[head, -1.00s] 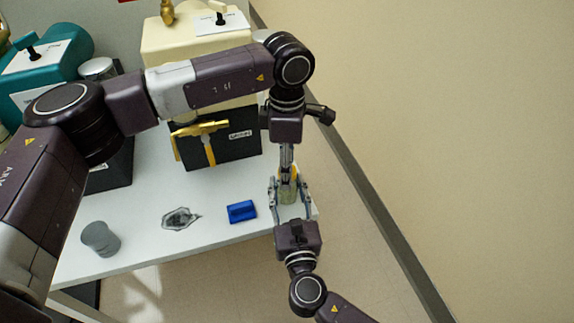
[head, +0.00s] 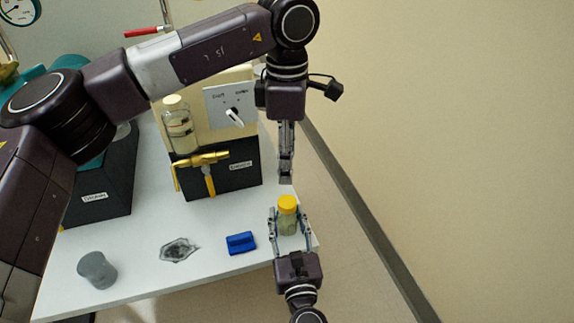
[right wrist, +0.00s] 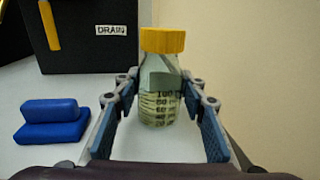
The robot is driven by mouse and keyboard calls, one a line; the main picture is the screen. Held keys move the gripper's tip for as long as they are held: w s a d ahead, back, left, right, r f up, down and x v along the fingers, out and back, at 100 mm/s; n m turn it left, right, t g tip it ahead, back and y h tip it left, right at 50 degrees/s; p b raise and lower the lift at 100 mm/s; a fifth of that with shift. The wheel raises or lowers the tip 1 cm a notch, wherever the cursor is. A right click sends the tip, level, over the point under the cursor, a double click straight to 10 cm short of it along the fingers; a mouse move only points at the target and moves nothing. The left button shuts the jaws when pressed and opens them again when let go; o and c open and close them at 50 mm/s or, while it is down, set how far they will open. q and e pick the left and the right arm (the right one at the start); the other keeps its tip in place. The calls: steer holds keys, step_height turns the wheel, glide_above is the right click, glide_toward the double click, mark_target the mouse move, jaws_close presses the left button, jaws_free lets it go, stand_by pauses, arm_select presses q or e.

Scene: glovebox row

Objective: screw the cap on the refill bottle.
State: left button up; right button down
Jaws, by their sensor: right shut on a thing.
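The refill bottle (head: 288,224) is a clear, graduated bottle standing upright near the right end of the white table. It also shows in the right wrist view (right wrist: 160,98). A yellow cap (head: 288,202) sits level on its neck, and it is also seen in the right wrist view (right wrist: 162,40). How tightly it is seated cannot be told. My right gripper (head: 288,228) is shut around the bottle's body, a finger on each side. My left gripper (head: 286,182) points down above the cap, apart from it. Its fingers are seen edge-on, so their opening is hidden.
A blue block-like object (head: 241,243) lies left of the bottle. A grey cup (head: 97,270) and a crumpled grey patch (head: 178,250) are farther left. Behind stands a black-fronted box (head: 235,178) with a brass tap (head: 205,160). The table's right edge is close to the bottle.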

steer(key=c, duration=1.1)
jaws_free()
steer(key=shift+c, duration=0.2)
steer(key=s+d, duration=0.1)
steer(key=s, duration=1.1)
steer(key=shift+d, duration=0.4)
steer(key=shift+w, duration=0.1)
